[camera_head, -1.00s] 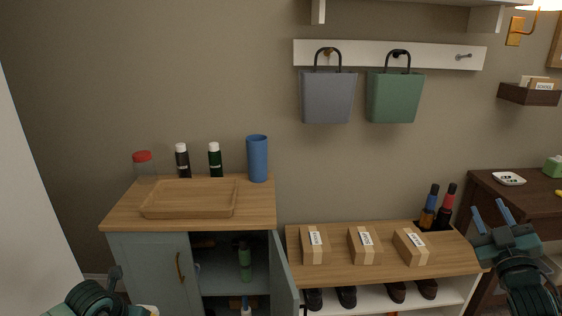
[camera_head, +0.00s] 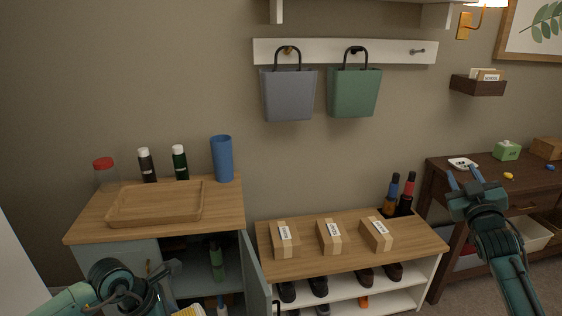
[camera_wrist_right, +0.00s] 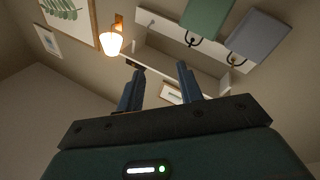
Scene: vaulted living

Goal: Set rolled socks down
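I cannot make out rolled socks for certain in either view. My left gripper (camera_head: 166,272) is low at the left in the head view, in front of the cabinet; its fingers are not clear. A small white and yellow object (camera_head: 188,311) shows just below it, cut off by the picture edge; I cannot tell what it is or whether it is held. My right gripper (camera_head: 464,175) is raised at the right, in front of the dark desk. Its fingers are apart and empty, as the right wrist view also shows (camera_wrist_right: 157,78).
A wooden tray (camera_head: 157,203) sits on the cabinet, whose door (camera_head: 255,277) stands open. Several bottles and a blue cylinder (camera_head: 222,159) stand behind. Three boxes (camera_head: 331,237) are on the shoe bench (camera_head: 300,265), with shoes below. A dark desk (camera_head: 440,170) is at right.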

